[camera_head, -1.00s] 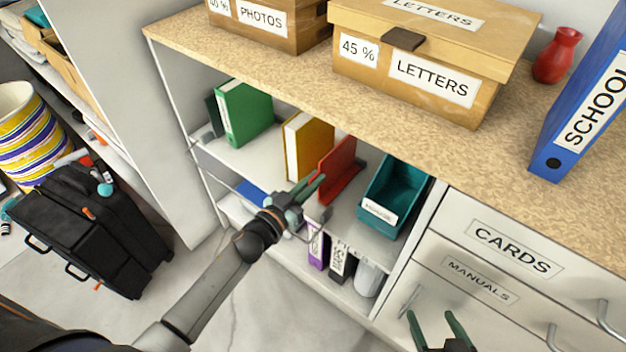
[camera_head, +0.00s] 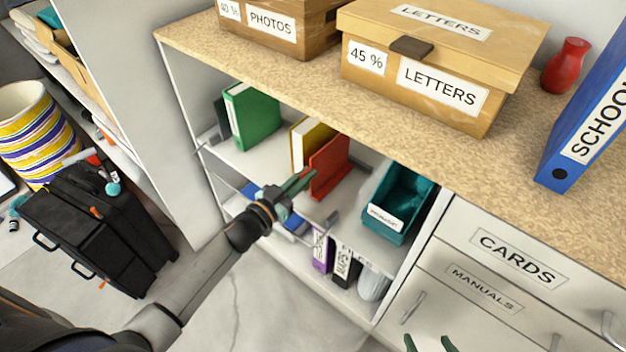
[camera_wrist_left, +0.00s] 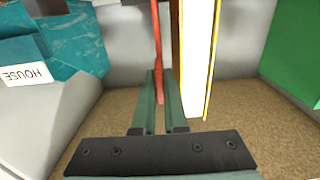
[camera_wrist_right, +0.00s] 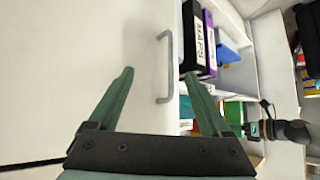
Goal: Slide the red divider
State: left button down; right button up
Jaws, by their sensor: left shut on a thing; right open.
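The red divider (camera_head: 329,167) stands upright on the middle shelf, just right of a yellow binder (camera_head: 306,140). My left gripper (camera_head: 304,182) is at its front edge. In the left wrist view the divider (camera_wrist_left: 157,50) runs between the two fingers of my left gripper (camera_wrist_left: 158,100), which are shut on it. The yellow binder (camera_wrist_left: 196,60) is close beside the divider there. My right gripper (camera_head: 430,345) is open and empty in front of the drawers. Its spread fingers also show in the right wrist view (camera_wrist_right: 160,95).
A teal HOUSE bin (camera_head: 400,205) stands right of the divider with a gap between. A green binder (camera_head: 250,115) is further left. Purple and black binders (camera_head: 343,268) stand on the shelf below. The wooden top (camera_head: 300,85) overhangs the shelf. A drawer handle (camera_wrist_right: 165,68) is near my right gripper.

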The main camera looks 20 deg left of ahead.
pick_arm(q)
jog(key=c, duration=1)
grip_release()
jog(key=shift+c, duration=0.2)
jog(key=shift+o, duration=0.4)
pick_arm(e)
jog(key=shift+w+a+r, duration=0.1)
jog(key=shift+w+r, duration=0.1)
jog(key=shift+r, duration=0.1)
pick_arm(q)
jog(key=p+v, duration=0.2)
jog(key=v, duration=1)
jog(key=shift+s, duration=0.25)
pick_arm(e)
jog(key=shift+a+r, duration=0.3)
jog(key=shift+r, duration=0.25)
pick_arm(q)
jog(key=shift+a, duration=0.1)
